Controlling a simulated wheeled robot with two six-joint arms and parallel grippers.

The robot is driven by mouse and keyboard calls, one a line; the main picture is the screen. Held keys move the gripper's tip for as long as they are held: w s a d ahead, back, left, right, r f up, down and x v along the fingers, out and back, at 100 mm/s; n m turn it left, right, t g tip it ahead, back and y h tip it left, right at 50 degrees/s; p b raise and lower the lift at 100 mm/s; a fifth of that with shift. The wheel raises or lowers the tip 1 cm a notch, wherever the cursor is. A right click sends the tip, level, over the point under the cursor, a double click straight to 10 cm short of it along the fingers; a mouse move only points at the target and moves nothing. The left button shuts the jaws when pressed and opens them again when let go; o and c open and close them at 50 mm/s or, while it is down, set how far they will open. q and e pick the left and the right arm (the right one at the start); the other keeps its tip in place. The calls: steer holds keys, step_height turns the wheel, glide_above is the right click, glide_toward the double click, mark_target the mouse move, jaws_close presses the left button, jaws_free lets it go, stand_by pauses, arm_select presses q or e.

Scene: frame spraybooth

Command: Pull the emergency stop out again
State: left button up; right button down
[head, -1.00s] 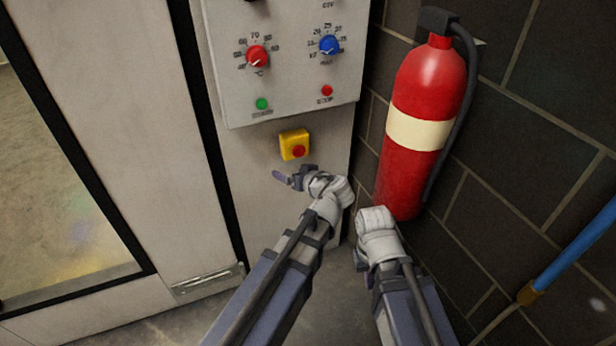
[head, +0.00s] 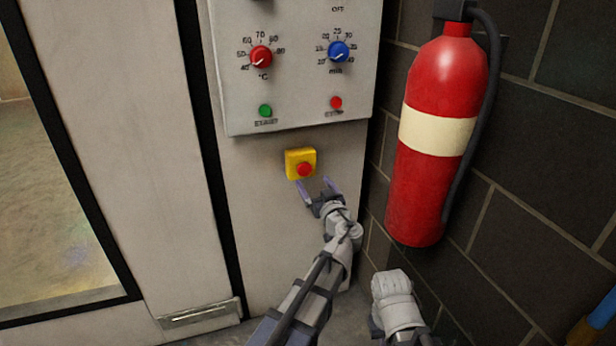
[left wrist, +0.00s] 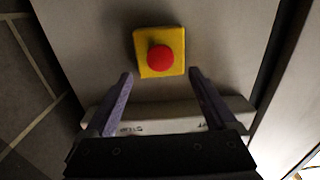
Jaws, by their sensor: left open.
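The emergency stop is a red mushroom button (head: 304,170) on a yellow box (head: 294,156), mounted on the pale panel below the control box. In the left wrist view the red button (left wrist: 160,58) sits on its yellow box (left wrist: 146,69) just beyond my fingertips. My left gripper (head: 315,184) is open and empty, just below and in front of the button. In the left wrist view its two fingers (left wrist: 160,77) stand apart, one to each side of the button's line, not touching it. My right arm's white wrist shows at lower right; its fingers are hidden.
Above is the control box (head: 297,95) with a red knob (head: 261,57), a blue knob (head: 339,52), a green button (head: 265,111) and a small red button (head: 336,102).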

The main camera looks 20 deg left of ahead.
mark_target(305, 171)
arm_select(q)
steer(key=shift+x, duration=3.15)
steer(key=shift+c, duration=0.2)
jaws_close()
